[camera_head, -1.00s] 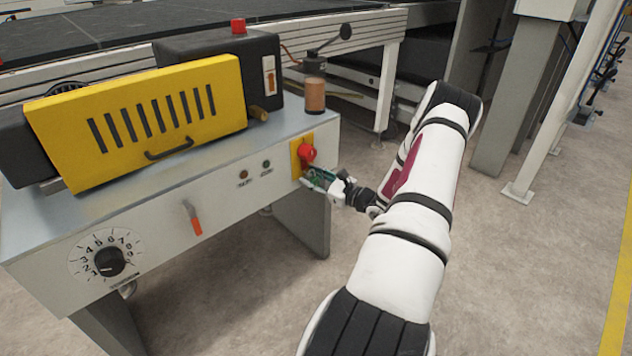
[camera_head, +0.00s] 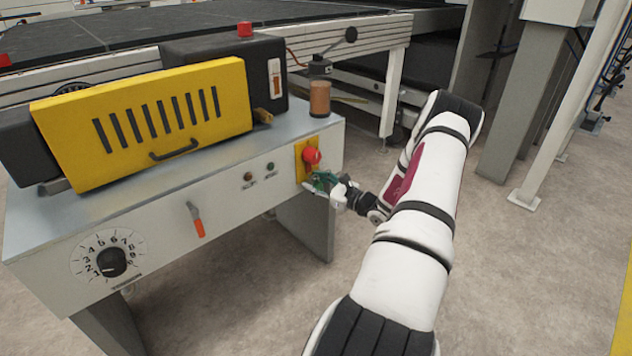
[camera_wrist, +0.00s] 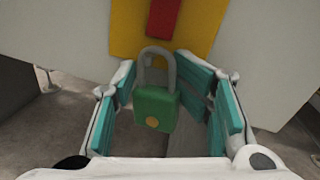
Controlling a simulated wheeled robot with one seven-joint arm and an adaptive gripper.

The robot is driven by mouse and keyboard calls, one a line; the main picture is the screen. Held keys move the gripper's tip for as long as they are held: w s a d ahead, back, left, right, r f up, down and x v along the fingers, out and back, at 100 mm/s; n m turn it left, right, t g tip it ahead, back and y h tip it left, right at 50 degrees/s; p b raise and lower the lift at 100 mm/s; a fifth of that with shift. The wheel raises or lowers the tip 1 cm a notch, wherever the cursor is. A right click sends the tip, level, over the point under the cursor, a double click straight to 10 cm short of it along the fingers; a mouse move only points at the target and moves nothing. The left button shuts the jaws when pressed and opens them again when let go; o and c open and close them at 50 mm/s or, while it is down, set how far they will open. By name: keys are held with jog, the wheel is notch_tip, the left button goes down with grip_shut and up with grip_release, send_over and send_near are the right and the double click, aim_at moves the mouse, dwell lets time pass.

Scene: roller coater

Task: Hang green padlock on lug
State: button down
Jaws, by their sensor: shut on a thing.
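The green padlock (camera_wrist: 155,110) has a grey shackle that points up in the wrist view. My gripper (camera_wrist: 168,95) is shut on it, with teal pads on both sides. In the head view my gripper (camera_head: 318,187) and a bit of the green padlock (camera_head: 323,182) are just below the red knob (camera_head: 312,156) on the yellow plate (camera_head: 301,164). In the wrist view the shackle overlaps the lower part of the yellow plate (camera_wrist: 128,35), below a red bar (camera_wrist: 164,18). I cannot make out the lug, or whether the shackle touches anything.
The grey machine's front panel (camera_head: 235,205) carries a numbered dial (camera_head: 110,260) and an orange-tipped lever (camera_head: 198,222). A yellow slotted guard (camera_head: 150,120) and a brown cylinder (camera_head: 320,98) are on top.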

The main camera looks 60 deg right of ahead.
jog(key=shift+w+a, duration=0.45)
jog(key=shift+a, duration=0.1)
jog(key=c, duration=0.8)
grip_release()
jog(key=shift+f, duration=0.1)
jog(key=shift+s+d, duration=0.15)
jog(key=shift+d, duration=0.05)
jog(key=shift+s, duration=0.3)
jog(key=s, duration=1.1)
jog(key=shift+a, duration=0.35)
jog(key=shift+s, duration=0.1)
